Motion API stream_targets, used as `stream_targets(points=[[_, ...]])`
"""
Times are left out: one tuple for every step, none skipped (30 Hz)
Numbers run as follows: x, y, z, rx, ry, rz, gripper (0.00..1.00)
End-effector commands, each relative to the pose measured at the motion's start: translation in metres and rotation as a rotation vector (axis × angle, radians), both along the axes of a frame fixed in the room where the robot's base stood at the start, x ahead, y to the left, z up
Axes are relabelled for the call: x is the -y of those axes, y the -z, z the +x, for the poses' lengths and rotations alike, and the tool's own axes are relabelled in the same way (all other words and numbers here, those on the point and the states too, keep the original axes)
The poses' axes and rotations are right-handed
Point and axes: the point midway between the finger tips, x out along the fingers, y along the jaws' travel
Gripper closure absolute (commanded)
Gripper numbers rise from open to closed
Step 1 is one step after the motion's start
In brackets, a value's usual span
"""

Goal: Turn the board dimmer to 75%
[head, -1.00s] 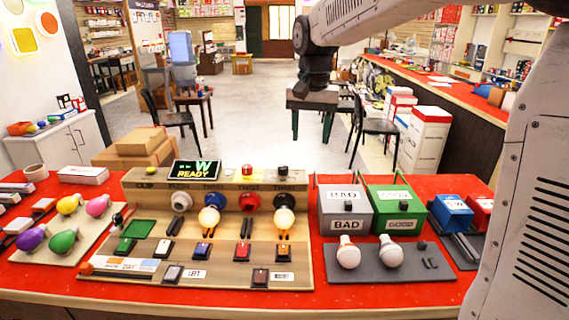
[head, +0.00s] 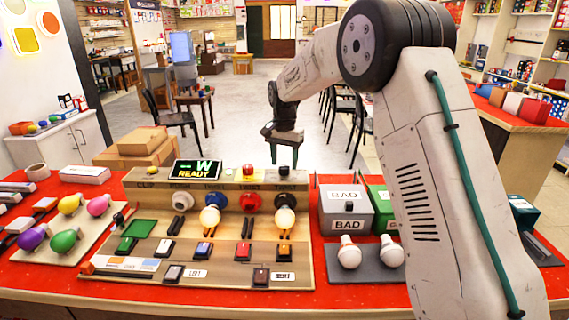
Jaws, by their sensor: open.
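The wooden test board (head: 150,195) lies on the red counter. A small black knob (head: 284,171) stands at the right end of its raised back ledge; it looks like the dimmer, but its setting is too small to read. A display (head: 196,169) on the ledge shows a large "W" and "READY". My gripper (head: 285,156) is open and empty, pointing down. In the picture it appears just above the black knob; its fingertips are partly unclear, and I cannot tell the exact distance.
A red button (head: 248,170) sits left of the knob. Lit bulbs (head: 209,217) and sockets stand in front of the ledge. A grey BAD bin (head: 345,208) stands to the right; my arm partly hides the green bin (head: 379,197). Coloured bulbs (head: 65,240) lie at left.

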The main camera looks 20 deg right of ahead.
Motion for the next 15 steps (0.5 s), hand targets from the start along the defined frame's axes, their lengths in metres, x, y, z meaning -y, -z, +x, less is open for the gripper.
stream_targets(points=[[0.0001, 0.0054, -0.0003, -0.001, 0.0, 0.0, 0.48], [0.0, 0.0079, -0.0003, -0.001, 0.0, 0.0, 0.48], [0.0, 0.0105, -0.0003, -0.001, 0.0, 0.001, 0.48], [0.0, 0.012, -0.0004, -0.001, 0.0, 0.0, 0.48], [-0.0001, 0.013, -0.0004, -0.001, 0.0, 0.0, 0.48], [-0.0001, 0.0139, -0.0004, -0.001, -0.001, 0.0, 0.48], [-0.0002, 0.0142, -0.0005, -0.001, -0.001, 0.0, 0.48], [-0.0003, 0.0143, -0.0004, 0.0, -0.001, 0.0, 0.48], [-0.0003, 0.0142, -0.0004, 0.0, -0.001, 0.0, 0.48], [-0.0003, 0.0141, -0.0004, 0.0, -0.001, 0.0, 0.48], [-0.0003, 0.0141, -0.0004, 0.0, -0.001, 0.0, 0.48], [-0.0003, 0.014, -0.0004, 0.0, -0.001, 0.0, 0.48], [-0.0004, 0.014, -0.0005, 0.0, -0.001, 0.0, 0.51], [-0.0003, 0.0139, -0.0004, 0.0, -0.001, 0.0, 0.59], [-0.0004, 0.0139, -0.0005, 0.0, -0.001, 0.0, 0.7]])
